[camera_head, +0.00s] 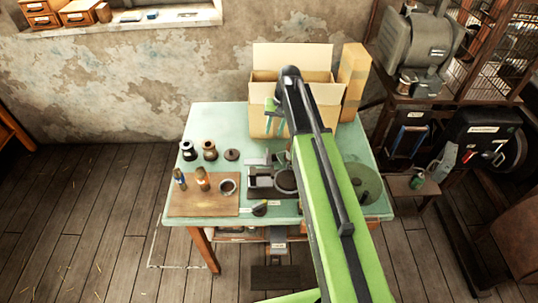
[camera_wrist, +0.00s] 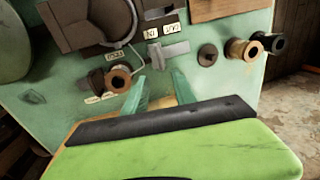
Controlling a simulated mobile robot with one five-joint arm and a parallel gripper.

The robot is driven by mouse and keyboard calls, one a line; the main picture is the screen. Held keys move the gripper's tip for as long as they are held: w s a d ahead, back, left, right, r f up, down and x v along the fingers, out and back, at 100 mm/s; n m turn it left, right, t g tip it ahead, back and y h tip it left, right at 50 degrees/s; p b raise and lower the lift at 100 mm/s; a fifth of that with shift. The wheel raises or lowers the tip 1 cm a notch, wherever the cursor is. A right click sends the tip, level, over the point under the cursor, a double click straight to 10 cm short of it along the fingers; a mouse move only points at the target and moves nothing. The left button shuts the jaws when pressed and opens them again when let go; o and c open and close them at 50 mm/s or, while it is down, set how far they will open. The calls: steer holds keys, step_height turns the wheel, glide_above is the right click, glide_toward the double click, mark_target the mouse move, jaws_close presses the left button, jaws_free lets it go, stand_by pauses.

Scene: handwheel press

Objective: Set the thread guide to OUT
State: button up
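A grey T-shaped piece, which looks like the thread guide (camera_wrist: 168,51), lies on the table side of the dark grey machine (camera_wrist: 100,22) in the wrist view. Two small pale labels (camera_wrist: 161,31) sit beside it; their lettering is too small to read surely. In the head view the machine (camera_head: 262,180) stands mid-table, partly hidden by my arm. My gripper (camera_head: 275,118) is over the back of the table, in front of the cardboard box. In the wrist view its two teal fingers (camera_wrist: 160,90) are apart with nothing between them, close to the grey piece but not visibly touching it.
A brown spool (camera_wrist: 118,78) sits close left of my fingers. Two more spools (camera_head: 209,150) and a dark disc (camera_head: 232,155) stand left of the machine. A wooden board (camera_head: 190,208) holds two bottles and a cup. An open cardboard box (camera_head: 325,93) stands behind.

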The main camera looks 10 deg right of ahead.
mark_target(267, 152)
steer(key=f+b, duration=0.3)
steer(key=f, duration=0.1)
steer(key=a+f+b, duration=0.1)
steer(key=f+b, duration=0.2)
steer(key=a+f+b, duration=0.1)
steer(key=f+b, duration=0.3)
steer(key=shift+w+a+f, duration=0.1)
steer(key=shift+w+f, duration=0.05)
steer(key=shift+f, duration=0.2)
steer(key=shift+r, duration=0.1)
steer(key=shift+c, duration=0.3)
jaws_close()
